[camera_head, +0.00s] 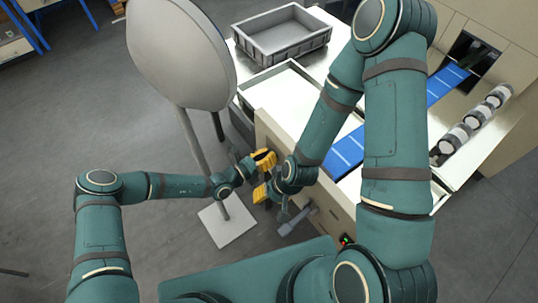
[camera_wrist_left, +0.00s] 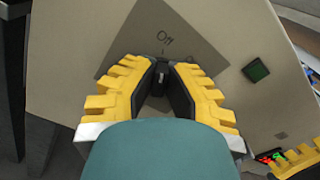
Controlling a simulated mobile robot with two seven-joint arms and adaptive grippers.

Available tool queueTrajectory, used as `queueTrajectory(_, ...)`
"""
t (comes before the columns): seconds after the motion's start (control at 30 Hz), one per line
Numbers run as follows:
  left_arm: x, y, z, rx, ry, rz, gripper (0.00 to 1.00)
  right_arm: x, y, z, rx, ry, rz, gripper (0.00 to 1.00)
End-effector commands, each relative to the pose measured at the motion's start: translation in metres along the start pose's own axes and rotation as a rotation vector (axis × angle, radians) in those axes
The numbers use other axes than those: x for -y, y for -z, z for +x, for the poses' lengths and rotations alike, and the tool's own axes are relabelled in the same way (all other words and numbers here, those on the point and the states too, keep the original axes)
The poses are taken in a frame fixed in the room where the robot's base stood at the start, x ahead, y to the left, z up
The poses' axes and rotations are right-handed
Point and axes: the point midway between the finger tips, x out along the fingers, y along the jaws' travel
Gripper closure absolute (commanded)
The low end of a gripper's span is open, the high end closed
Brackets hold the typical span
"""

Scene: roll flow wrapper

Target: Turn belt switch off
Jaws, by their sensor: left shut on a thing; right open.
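The belt switch (camera_wrist_left: 162,66) is a small dark knob on the machine's front panel, on a grey plate (camera_wrist_left: 190,30) marked "Off", in the left wrist view. My left gripper (camera_wrist_left: 160,78) has its yellow fingers on both sides of the knob and is shut on it. In the head view my left gripper (camera_head: 266,158) is at the machine's front face, and the switch is hidden there. My right gripper (camera_head: 262,194) is open and empty, just below the left one. Part of its yellow finger (camera_wrist_left: 298,162) shows at the lower right of the left wrist view.
A dark green square button (camera_wrist_left: 256,70) sits right of the switch. A grey crate (camera_head: 282,35) stands on the machine top. The blue belt (camera_head: 345,152) runs behind my right arm, with several rolls (camera_head: 470,122) beside it. A grey round panel on a stand (camera_head: 182,50) rises at left.

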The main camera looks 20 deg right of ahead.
Motion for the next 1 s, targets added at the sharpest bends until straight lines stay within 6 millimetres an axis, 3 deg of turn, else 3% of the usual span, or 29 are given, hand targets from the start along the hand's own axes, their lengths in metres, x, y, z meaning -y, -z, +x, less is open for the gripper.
queueTrajectory(0.57,0.0006,0.0006,0.0005,-0.002,0.001,-0.035,1.00,-0.0001,-0.0003,0.0002,0.001,0.000,0.000,0.53)
queueTrajectory(0.6,0.0007,0.0006,0.0005,-0.002,0.001,-0.035,0.80,-0.0001,-0.0003,0.0003,0.001,0.000,0.000,0.53)
queueTrajectory(0.67,0.0006,0.0006,0.0005,-0.002,0.001,-0.035,0.59,-0.0001,-0.0003,0.0002,0.001,0.000,0.000,0.53)
queueTrajectory(1.0,0.0000,0.0002,-0.0012,-0.001,0.000,-0.034,0.58,0.0000,-0.0001,0.0002,0.000,0.000,0.000,0.53)
